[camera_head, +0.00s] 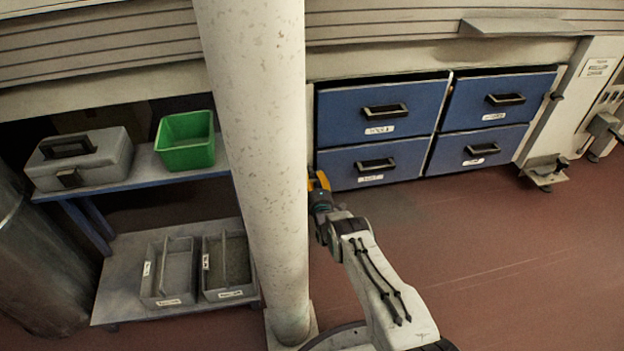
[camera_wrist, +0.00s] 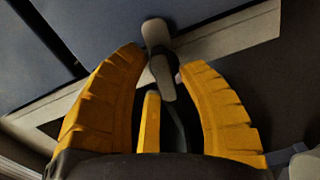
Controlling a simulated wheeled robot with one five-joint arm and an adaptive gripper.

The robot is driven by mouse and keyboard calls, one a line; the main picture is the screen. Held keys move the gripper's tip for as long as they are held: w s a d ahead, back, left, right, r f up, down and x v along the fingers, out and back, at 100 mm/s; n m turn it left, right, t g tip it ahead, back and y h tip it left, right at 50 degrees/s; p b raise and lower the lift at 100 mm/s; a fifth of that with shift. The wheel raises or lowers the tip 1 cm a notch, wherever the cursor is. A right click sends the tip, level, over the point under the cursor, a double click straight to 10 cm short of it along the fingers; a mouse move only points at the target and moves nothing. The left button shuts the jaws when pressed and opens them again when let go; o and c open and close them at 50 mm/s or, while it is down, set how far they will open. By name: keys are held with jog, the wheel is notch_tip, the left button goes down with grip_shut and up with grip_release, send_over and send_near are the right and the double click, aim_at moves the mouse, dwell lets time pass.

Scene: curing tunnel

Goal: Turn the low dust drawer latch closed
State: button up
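The low dust drawer (camera_head: 340,165) is the blue lower-left drawer, with a dark handle and a white label. Its front looks flush with the drawer below-right side neighbours. In the wrist view the grey latch (camera_wrist: 157,37) has a pale rounded upper end against the blue panel and a darker lower part between my fingertips. My gripper (camera_wrist: 162,60) has yellow fingers standing apart on either side of the latch. The left fingertip is very near it; contact is unclear. In the head view my gripper (camera_head: 318,181) is at the drawer's lower left edge, and the latch is hidden there.
A thick pale column (camera_head: 255,120) stands just left of my arm. Left of it, a shelf rack (camera_head: 120,270) holds a green bin (camera_head: 186,142), a grey toolbox (camera_head: 85,160) and grey trays. Other blue drawers (camera_head: 497,100) are at the right. The red floor at the right is clear.

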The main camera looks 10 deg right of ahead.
grip_shut()
jog(key=shift+n, duration=1)
jog(key=shift+o, duration=1.7)
grip_release()
jog(key=shift+s, duration=0.1)
